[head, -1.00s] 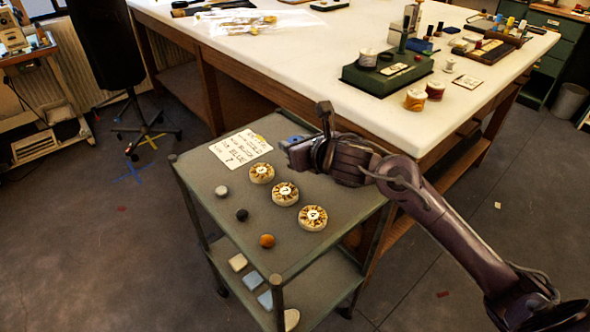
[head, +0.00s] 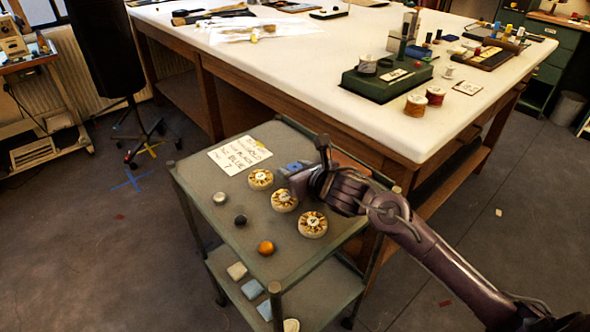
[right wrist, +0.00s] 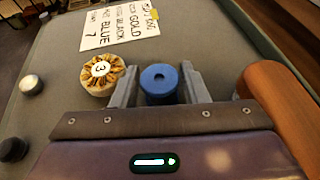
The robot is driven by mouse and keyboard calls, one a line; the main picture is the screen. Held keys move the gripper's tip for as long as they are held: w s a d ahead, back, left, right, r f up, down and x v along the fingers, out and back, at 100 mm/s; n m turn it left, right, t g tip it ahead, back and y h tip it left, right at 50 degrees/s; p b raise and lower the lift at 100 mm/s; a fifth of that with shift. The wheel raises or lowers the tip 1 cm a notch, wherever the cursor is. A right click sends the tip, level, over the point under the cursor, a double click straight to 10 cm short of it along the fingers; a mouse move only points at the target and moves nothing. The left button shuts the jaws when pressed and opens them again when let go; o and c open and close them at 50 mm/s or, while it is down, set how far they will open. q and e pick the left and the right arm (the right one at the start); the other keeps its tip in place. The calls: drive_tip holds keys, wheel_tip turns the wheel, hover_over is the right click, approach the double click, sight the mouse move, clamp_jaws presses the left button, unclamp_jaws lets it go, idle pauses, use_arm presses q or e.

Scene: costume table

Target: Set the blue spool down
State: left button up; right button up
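The blue spool (right wrist: 159,84) sits between the two fingers of my right gripper (right wrist: 160,80) in the right wrist view, with a finger close against each side. In the head view, the spool (head: 294,167) shows as a small blue patch at the tip of my right gripper (head: 290,176), over the cart top (head: 210,185). Whether its base touches the cart top is hard to tell. A numbered round disc (right wrist: 102,74) is just left of the left finger. My left gripper is out of view.
A handwritten card (head: 239,155) lies behind the discs. Another disc (head: 313,224), an orange knob (head: 266,248), a black knob (head: 240,220) and a pale knob (head: 219,198) are on the cart. An orange-brown thing (right wrist: 280,105) is right of my gripper. The white table (head: 310,75) stands behind.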

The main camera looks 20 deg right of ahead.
drive_tip(key=shift+o, duration=1.2)
drive_tip(key=shift+r, duration=0.1)
